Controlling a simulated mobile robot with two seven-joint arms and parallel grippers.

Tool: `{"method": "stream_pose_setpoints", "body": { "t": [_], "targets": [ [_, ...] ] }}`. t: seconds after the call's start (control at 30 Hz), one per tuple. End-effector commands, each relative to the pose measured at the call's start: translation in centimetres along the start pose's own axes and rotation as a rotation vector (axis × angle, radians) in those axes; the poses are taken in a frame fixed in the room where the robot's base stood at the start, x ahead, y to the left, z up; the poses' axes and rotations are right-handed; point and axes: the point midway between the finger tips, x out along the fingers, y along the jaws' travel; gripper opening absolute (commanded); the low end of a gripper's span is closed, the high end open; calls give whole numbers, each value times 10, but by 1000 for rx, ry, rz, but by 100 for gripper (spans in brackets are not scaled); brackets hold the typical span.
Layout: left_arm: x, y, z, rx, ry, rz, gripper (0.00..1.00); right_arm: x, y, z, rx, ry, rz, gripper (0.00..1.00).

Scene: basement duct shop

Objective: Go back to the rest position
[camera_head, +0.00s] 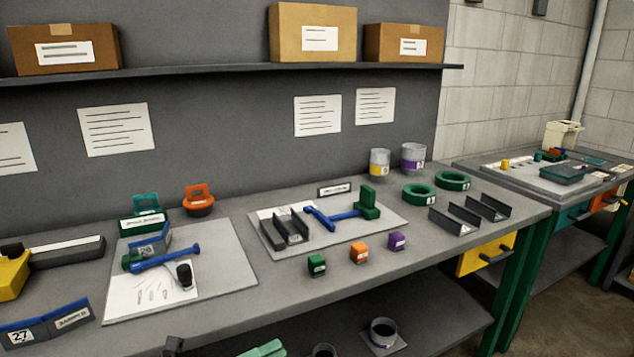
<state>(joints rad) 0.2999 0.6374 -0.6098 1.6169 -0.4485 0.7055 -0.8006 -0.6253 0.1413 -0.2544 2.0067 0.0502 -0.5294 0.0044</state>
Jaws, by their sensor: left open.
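My left gripper (174,346) shows only as a small dark tip at the bottom edge of the head view, in front of the workbench's (225,308) front edge. It is open, and I see nothing held at the visible part. The rest of it is cut off by the frame. My right gripper is not in view. A light grey board (228,262) on the bench bears a blue-handled tool (165,259) and a black-capped piece (184,275). A second board (385,224) bears dark channels (284,226) and a blue and green tool (333,217).
Green (317,265), orange (360,252) and purple (397,240) blocks stand near the bench front. Green rings (452,180), cans (413,158) and dark brackets (471,212) are at right. A shelf (200,73) with boxes hangs above. Cups (383,332) sit below the bench.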

Motion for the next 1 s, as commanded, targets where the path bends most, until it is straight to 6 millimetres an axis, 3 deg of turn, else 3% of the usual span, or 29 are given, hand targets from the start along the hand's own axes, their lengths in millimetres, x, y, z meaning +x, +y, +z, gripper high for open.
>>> {"method": "stream_pose_setpoints", "body": {
  "t": [0.13, 0.27, 0.4, 0.6, 0.73, 0.8, 1.0],
  "targets": [
    [-9, 35, -17, -473, -317, 61, 68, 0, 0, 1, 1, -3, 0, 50],
    [-38, 75, -42, -898, -602, 127, 68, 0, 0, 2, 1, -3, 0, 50],
    [-82, 115, -88, -1322, -903, 196, 68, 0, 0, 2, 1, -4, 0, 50],
    [-141, 143, -168, -1781, -1270, 278, 68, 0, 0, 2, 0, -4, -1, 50],
    [-174, 145, -224, -2022, -1495, 323, 68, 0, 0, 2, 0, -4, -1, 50],
    [-171, 125, -208, -2003, -1494, 314, 68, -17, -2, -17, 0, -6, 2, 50],
    [-176, 92, -193, -1980, -1522, 301, 68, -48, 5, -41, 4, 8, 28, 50]
  ]
}}
